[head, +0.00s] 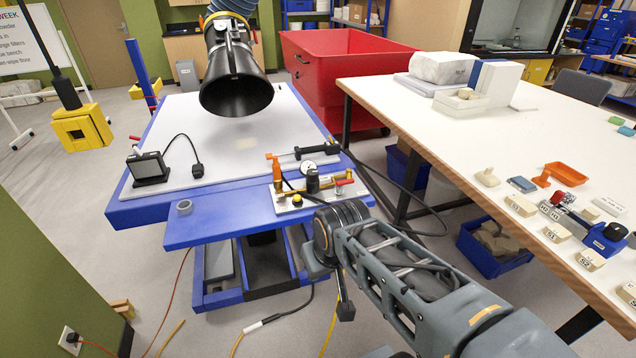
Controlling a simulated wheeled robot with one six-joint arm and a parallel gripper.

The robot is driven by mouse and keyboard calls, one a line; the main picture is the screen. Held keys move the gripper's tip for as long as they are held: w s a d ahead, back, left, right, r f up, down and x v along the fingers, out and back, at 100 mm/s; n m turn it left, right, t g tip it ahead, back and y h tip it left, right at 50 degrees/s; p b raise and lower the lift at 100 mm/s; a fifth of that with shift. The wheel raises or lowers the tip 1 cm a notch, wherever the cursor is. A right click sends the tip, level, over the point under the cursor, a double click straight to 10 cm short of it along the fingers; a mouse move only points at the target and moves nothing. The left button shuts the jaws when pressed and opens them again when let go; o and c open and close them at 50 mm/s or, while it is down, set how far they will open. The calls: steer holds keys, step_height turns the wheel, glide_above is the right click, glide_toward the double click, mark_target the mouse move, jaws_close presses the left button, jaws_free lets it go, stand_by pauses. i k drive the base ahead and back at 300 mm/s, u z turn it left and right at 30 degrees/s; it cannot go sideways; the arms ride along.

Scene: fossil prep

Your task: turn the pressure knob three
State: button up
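A small light-coloured panel (288,208) sits on the blue bench's front ledge. It carries a round white-faced gauge (308,167), a black upright knob (313,181) below the gauge, brass fittings, a red handle (344,183) at right and a yellow button (297,200). I cannot read the gauge or any mark on the knob. An orange nozzle-like part (275,168) stands at the panel's left. My arm reaches from the lower right, its far end just in front of and below the panel. My gripper's fingers cannot be made out clearly, and nothing shows touching the knob.
A black-handled tool (317,151) lies behind the panel. A black extraction hood (235,80) hangs over the white bench top (215,165). A long white table (450,130) stands close at right.

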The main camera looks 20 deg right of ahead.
mark_target(312, 174)
steer(key=z, duration=0.9)
steer(key=i, duration=0.5)
steer(key=u, duration=1.1)
